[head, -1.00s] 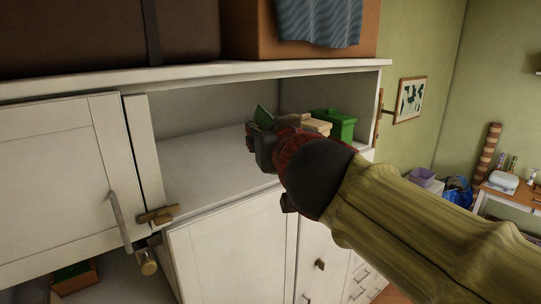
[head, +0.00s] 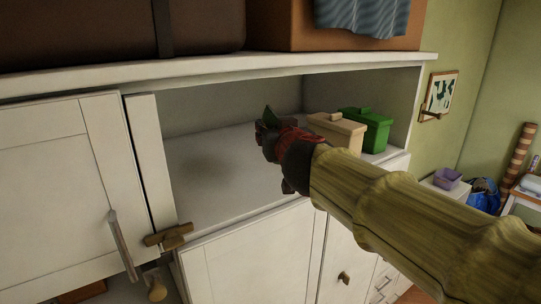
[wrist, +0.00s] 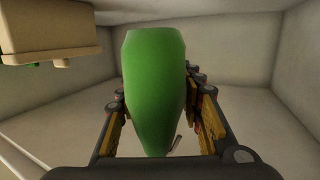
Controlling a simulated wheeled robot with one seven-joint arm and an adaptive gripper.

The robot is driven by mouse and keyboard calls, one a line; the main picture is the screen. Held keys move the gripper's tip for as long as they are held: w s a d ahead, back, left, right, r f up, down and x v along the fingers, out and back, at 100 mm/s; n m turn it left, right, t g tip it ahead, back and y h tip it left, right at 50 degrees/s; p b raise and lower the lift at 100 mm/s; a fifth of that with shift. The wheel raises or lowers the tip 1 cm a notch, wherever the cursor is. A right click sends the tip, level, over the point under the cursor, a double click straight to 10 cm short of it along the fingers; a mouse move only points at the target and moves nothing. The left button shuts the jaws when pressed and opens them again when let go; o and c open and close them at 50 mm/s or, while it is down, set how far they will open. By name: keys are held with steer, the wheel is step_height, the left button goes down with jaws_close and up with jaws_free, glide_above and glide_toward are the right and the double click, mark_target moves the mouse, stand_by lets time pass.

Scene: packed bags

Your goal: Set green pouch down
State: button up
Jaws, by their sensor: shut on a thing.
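The green pouch (wrist: 153,85) is between the fingers of my gripper (wrist: 155,130) in the wrist view, and the gripper is shut on it. In the head view only a small dark green part of the pouch (head: 269,115) shows past my gripper (head: 266,130). My gripper is inside the open cabinet compartment, over the white shelf (head: 205,195). Whether the pouch touches the shelf cannot be told, as my gripper and arm hide its lower part.
A beige lidded box (head: 337,132) and a green lidded box (head: 366,128) stand on the shelf to the right of my gripper. The beige box also shows at upper left in the wrist view (wrist: 50,30). A cabinet door (head: 60,190) stands at left. The shelf's left part is clear.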

steer(key=shift+w+a+f, duration=0.1)
steer(key=shift+w+f, duration=0.3)
steer(key=shift+f, duration=0.3)
steer(key=w+f+b, duration=0.1)
steer(key=f, duration=0.1)
steer(key=w+f, duration=0.2)
steer(key=shift+w+a+b, duration=0.1)
steer(key=shift+a+b, duration=0.25)
steer(key=shift+a, duration=0.05)
steer(key=shift+f+b, duration=1.05)
steer(key=shift+f, duration=0.45)
steer(key=shift+w+f, duration=0.1)
steer(key=shift+f, duration=0.05)
steer(key=o, duration=1.2)
steer(key=shift+o, duration=0.2)
